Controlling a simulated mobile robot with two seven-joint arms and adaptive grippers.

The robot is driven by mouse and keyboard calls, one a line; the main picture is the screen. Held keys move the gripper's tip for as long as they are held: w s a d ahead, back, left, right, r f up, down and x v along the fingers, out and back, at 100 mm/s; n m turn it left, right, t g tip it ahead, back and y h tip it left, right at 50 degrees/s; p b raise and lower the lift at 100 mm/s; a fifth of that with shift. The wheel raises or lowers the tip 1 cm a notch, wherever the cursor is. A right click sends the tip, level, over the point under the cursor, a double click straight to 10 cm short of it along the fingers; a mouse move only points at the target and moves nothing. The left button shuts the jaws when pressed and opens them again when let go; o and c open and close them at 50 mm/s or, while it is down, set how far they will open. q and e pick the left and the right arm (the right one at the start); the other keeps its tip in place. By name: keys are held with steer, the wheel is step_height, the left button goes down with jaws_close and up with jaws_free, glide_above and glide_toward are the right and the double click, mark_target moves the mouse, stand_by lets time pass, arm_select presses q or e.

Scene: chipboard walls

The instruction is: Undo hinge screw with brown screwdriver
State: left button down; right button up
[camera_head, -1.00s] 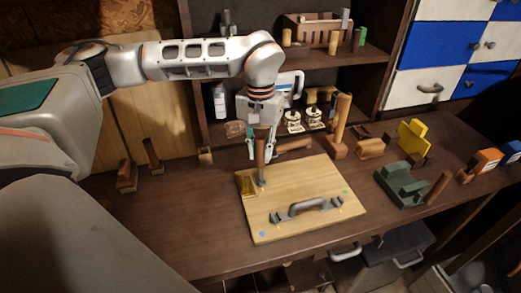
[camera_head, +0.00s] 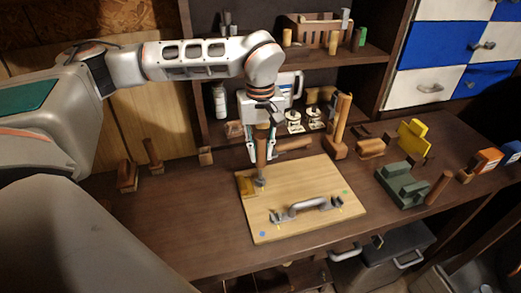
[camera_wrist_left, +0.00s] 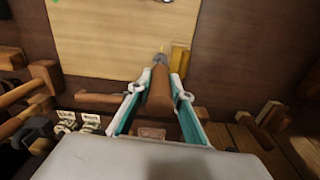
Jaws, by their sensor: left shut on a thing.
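My left gripper (camera_head: 261,150) points down over the back left corner of the light wooden board (camera_head: 300,230). It is shut on the brown screwdriver (camera_head: 261,152), which stands about upright between the fingers; the handle also shows in the left wrist view (camera_wrist_left: 160,95). The screwdriver's grey tip end is at the brass hinge (camera_head: 244,186), which also shows in the left wrist view (camera_wrist_left: 181,58). I cannot tell whether the tip sits in a screw. A grey handle (camera_head: 307,206) is on the board's front part. My right gripper is not in view.
The table left of the board is mostly clear.

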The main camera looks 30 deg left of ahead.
arm_select(q)
steer(key=n, duration=0.3)
stand_by(0.4)
steer(key=shift+n, duration=1.9)
steer(key=n, duration=0.2)
steer(key=shift+n+b, duration=0.4)
